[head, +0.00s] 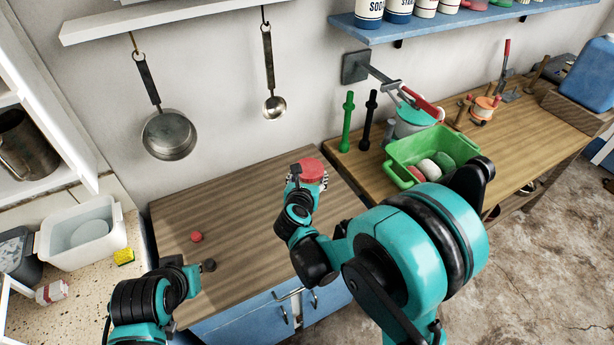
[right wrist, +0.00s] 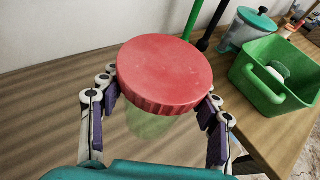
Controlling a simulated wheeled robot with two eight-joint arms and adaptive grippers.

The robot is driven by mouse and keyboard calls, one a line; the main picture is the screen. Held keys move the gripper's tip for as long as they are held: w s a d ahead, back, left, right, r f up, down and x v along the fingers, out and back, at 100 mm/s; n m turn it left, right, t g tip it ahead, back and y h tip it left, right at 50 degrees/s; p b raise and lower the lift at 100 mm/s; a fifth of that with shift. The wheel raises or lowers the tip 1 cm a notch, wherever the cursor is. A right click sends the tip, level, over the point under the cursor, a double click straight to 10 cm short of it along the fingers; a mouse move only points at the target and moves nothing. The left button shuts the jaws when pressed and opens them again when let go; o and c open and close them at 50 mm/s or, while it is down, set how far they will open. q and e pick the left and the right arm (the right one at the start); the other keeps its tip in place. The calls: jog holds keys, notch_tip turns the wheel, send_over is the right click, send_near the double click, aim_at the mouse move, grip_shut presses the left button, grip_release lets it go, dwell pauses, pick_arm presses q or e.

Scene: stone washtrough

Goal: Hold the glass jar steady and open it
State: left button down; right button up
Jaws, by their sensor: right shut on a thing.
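The glass jar has a wide red ribbed lid (right wrist: 165,72), and its clear greenish body (right wrist: 148,123) shows below it in the right wrist view. In the head view the red lid (head: 311,170) is near the right edge of the wooden worktop. My right gripper (right wrist: 160,122) has one finger on each side of the jar, below the lid, and is shut on it. The lid is on the jar, which looks upright. My left gripper (head: 188,272) is low over the worktop's front left, well apart from the jar. Its fingers cannot be made out.
A red ball-like thing (head: 196,236) and a small dark one (head: 208,265) are on the worktop (head: 240,210), near my left gripper. A green bin (head: 432,150) stands on the bench to the right. A pan (head: 168,134) and a ladle (head: 274,105) hang above.

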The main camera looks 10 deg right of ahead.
jog(key=c, duration=0.8)
jog(key=s+d+r, duration=0.3)
jog(key=s+d, duration=0.2)
jog(key=s, duration=0.2)
jog(key=shift+d+r+n, duration=0.15)
jog(key=shift+d+n, duration=0.15)
